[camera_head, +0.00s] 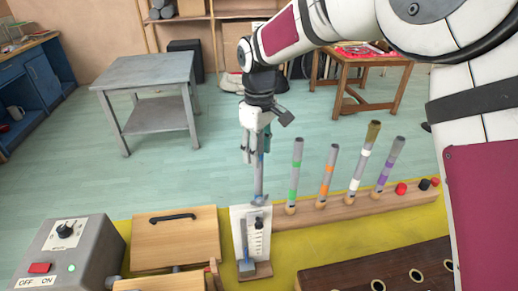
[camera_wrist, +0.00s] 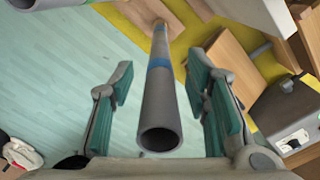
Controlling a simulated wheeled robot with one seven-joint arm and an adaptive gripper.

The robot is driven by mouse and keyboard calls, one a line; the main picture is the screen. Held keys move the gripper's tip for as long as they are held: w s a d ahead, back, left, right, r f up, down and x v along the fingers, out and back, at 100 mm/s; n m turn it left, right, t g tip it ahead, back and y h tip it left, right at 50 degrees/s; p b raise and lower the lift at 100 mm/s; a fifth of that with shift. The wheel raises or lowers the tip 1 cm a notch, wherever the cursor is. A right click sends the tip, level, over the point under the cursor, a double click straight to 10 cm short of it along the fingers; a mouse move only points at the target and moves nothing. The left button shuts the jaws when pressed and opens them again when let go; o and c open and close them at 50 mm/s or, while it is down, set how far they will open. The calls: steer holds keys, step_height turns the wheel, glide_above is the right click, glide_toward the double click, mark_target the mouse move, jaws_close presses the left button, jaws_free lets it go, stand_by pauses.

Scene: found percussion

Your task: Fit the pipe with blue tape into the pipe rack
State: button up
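The grey pipe with blue tape (camera_head: 259,180) stands roughly upright below my gripper (camera_head: 256,150) in the head view. In the wrist view, the pipe (camera_wrist: 161,95) runs between my gripper's green-padded fingers (camera_wrist: 166,95), with a gap on each side. The gripper is open around it. The wooden pipe rack (camera_head: 335,213) holds pipes with green, orange, white and purple tape. The blue-taped pipe's lower end is at the rack's left end, partly hidden by a white upright board (camera_head: 238,219). I cannot tell how deep it sits.
A grey control box (camera_head: 68,256) and a wooden box with a black handle (camera_head: 175,238) are at front left. A dark block with holes (camera_head: 390,268) is at front right. Red and black knobs (camera_head: 401,188) sit at the rack's right end. A grey table (camera_head: 150,72) stands behind.

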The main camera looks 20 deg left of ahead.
step_height(320, 180, up, 11)
steer(key=shift+r, duration=0.5)
stand_by(0.3)
steer(key=shift+d, duration=0.1)
steer(key=s+d+r+m+t, duration=0.1)
steer(key=s+d+r+m, duration=0.25)
steer(key=d, duration=0.65)
steer(key=s+d+r+m+t, duration=0.25)
steer(key=s+d+r, duration=0.2)
steer(key=d, duration=0.55)
steer(key=s+d+f+m+t, duration=0.1)
steer(key=s+d+f+m, duration=0.2)
steer(key=s+d, duration=0.4)
steer(key=s+d+f+m, duration=0.3)
steer(key=s+d, duration=0.3)
steer(key=s, duration=0.3)
steer(key=shift+s+d+f+m+t, duration=0.25)
steer(key=shift+s+d+m+t, duration=0.15)
steer(key=shift+m, duration=0.5)
